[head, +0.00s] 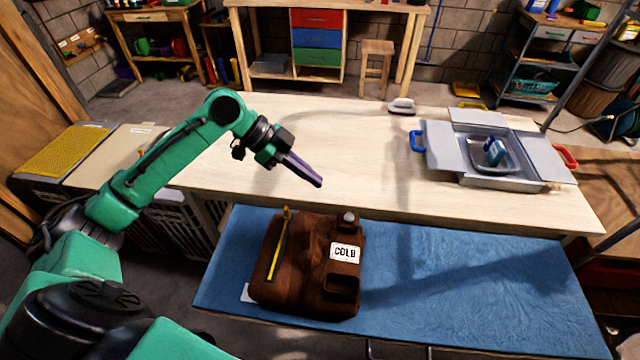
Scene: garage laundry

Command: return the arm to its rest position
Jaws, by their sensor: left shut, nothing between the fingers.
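My left arm comes in from the left and bends at a raised elbow. My left gripper (304,171) is shut and empty, held over the left part of the pale wooden table (350,130). Its fingers point right and slightly down, apart from every object. My right gripper is not in view.
In front, a blue-covered bench (450,290) carries a brown bag-like item (305,285) with a COLD label (345,253) and a yellow stick (277,250). A grey metal box (500,184) with open flaps holds a blue item (494,150) at the table's right. The table's middle is clear.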

